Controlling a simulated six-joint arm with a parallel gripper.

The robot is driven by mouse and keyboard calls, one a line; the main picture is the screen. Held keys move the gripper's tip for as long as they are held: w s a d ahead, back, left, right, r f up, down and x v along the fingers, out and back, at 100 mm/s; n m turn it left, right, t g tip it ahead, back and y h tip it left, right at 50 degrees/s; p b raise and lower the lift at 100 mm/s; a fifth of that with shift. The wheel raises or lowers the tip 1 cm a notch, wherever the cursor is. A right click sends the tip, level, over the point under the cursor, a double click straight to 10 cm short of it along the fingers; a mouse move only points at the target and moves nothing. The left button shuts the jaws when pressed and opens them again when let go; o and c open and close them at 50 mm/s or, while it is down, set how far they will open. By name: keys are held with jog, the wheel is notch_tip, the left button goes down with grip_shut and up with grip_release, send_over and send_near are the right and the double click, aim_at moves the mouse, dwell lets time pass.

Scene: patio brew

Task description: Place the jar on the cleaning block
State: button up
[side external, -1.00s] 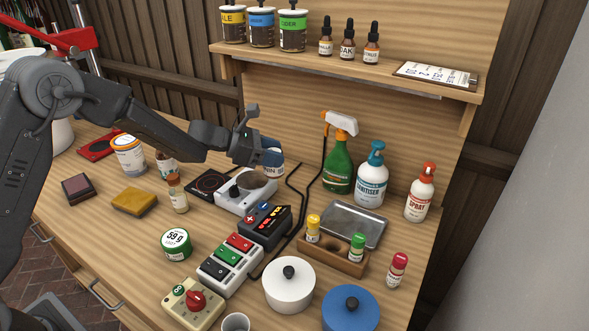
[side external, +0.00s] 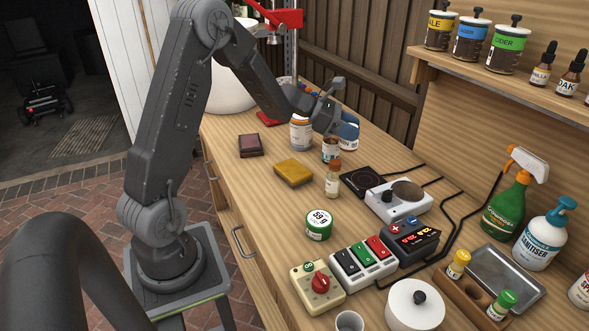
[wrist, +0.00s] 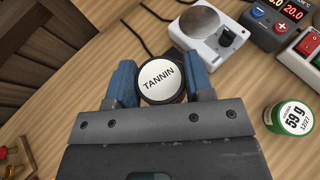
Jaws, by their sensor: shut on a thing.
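The jar (wrist: 161,76), with a white round lid reading TANNIN and a dark rim, sits between the two blue fingers of my gripper (wrist: 160,84) in the wrist view. My gripper is shut on it. A yellow sponge-like block (side external: 293,173), which looks like the cleaning block, lies flat and bare on the bench, to the front left of the jar.
A white tub (side external: 301,133) and the brown-and-white jar (side external: 331,150) stand close to my gripper. A small bottle (side external: 333,182) stands right of the yellow block. A dark maroon block (side external: 250,145) lies to its left. A white stirrer (side external: 398,207) is to the right.

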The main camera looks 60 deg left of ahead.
jog(key=s+a+n+t+y, duration=0.1)
jog(key=s+a+n+y, duration=0.1)
jog(key=s+a, duration=0.65)
send_over(302, 166)
jog(key=shift+f, duration=3.95)
jog(key=shift+f, duration=0.1)
jog(key=o, duration=1)
